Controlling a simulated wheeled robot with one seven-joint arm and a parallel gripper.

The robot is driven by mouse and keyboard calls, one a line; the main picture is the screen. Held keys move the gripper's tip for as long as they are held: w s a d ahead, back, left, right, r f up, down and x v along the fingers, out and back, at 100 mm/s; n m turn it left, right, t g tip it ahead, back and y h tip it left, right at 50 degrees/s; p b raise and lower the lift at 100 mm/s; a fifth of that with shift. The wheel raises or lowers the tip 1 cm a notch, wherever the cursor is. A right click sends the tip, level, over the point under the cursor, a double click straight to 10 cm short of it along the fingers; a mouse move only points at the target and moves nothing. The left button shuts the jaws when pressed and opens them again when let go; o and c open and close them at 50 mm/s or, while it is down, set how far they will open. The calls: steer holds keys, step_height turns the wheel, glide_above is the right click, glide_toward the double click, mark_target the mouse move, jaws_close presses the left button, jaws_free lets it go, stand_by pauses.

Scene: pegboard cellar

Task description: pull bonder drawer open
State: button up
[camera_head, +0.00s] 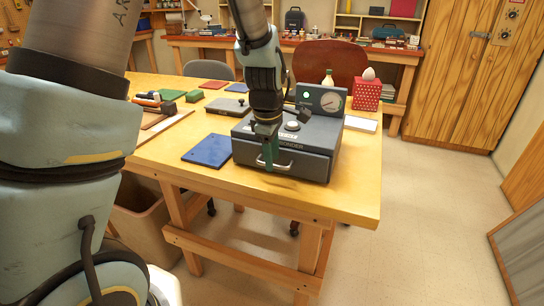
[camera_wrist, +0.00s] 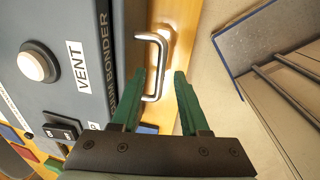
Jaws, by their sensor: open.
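The bonder (camera_head: 318,138) is a dark grey box with a gauge on top, standing at the table's near right edge. Its drawer front faces me and looks flush with the box. A silver bar handle (camera_head: 283,167) sits on that front; it also shows in the wrist view (camera_wrist: 164,50). My gripper (camera_head: 268,158) points down at the handle. In the wrist view, its green fingers (camera_wrist: 162,74) are open, with the handle bar between them in the picture. I cannot tell whether either finger touches the bar.
The wooden table (camera_head: 350,195) carries a blue pad (camera_head: 208,150) left of the bonder and a red dotted box (camera_head: 367,95) behind it. A bin (camera_head: 145,220) stands below the table's left side. The floor (camera_head: 430,200) to the right is clear.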

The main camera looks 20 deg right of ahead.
steer(key=shift+f, duration=0.3)
jaws_close()
stand_by(1.3)
